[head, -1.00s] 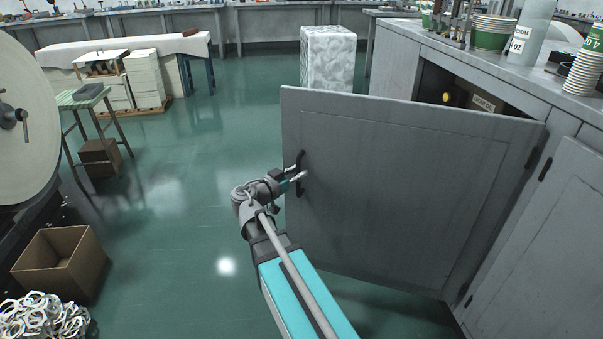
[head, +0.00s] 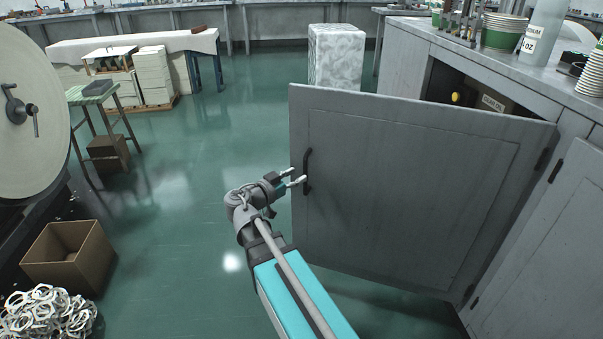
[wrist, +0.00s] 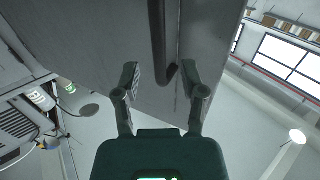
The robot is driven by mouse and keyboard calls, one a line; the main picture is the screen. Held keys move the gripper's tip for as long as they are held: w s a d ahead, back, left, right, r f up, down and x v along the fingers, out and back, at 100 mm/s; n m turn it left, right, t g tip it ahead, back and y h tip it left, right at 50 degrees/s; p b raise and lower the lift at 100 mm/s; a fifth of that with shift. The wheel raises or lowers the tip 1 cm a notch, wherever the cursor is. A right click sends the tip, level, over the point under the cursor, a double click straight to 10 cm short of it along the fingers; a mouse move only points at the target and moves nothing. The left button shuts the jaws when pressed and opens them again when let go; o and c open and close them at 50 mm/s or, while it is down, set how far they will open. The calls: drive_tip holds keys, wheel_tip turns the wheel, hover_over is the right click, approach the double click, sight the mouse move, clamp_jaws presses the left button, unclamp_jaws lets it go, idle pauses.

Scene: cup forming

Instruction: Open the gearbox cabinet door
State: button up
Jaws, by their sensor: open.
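The grey cabinet door (head: 420,190) stands swung wide open on its hinges at the right, away from the cabinet (head: 402,62). Its dark bar handle (head: 308,172) is near the door's free left edge. My gripper (head: 298,179) is just left of the handle in the head view, with its fingers apart and nothing held. In the wrist view my gripper (wrist: 160,82) is open, with the end of the handle (wrist: 158,40) between and just beyond the fingertips. I cannot tell whether a finger touches the handle or door.
The cabinet opening shows a yellow knob (head: 456,98) inside. Paper cups (head: 502,32) stand on the counter. A cardboard box (head: 68,255) and a pile of metal rings (head: 45,315) are at lower left.

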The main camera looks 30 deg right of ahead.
drive_tip(key=v, duration=0.8)
